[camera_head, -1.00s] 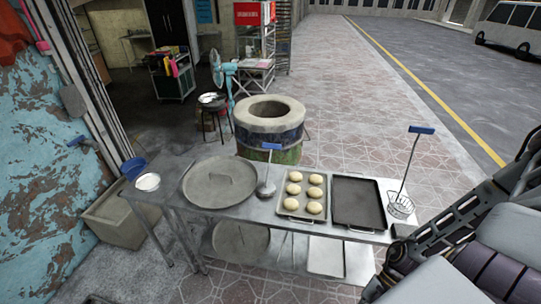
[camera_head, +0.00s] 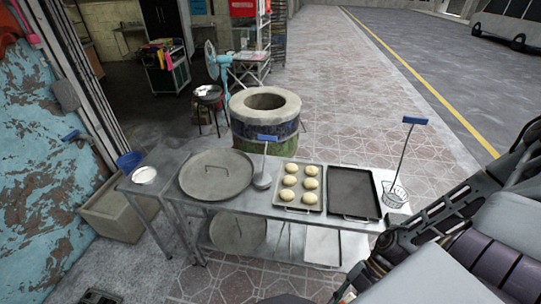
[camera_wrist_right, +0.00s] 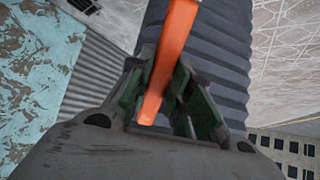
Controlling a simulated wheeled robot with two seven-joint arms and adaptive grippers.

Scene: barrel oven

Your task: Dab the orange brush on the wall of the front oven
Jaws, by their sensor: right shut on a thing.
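The orange brush shows in the right wrist view as a flat orange handle (camera_wrist_right: 173,50), tilted and running up out of the frame; its head is hidden. My right gripper (camera_wrist_right: 160,92) is shut on this handle, with dark green fingers on both sides. In the head view only my right arm shows at the lower right, and its gripper is out of frame. The barrel oven (camera_head: 264,134), round with a pale thick rim and a dark open mouth, stands on the paving behind the table. The brush is not touching it in any view. My left gripper is not in view.
The metal table (camera_head: 190,160) stands before the oven, with a round lid (camera_head: 215,177), a dough tray (camera_head: 299,208), a dark empty tray (camera_head: 353,192), a ladle (camera_head: 263,180) and a wire skimmer (camera_head: 395,194). A fan (camera_head: 213,62) stands behind. Paving right of the oven is clear.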

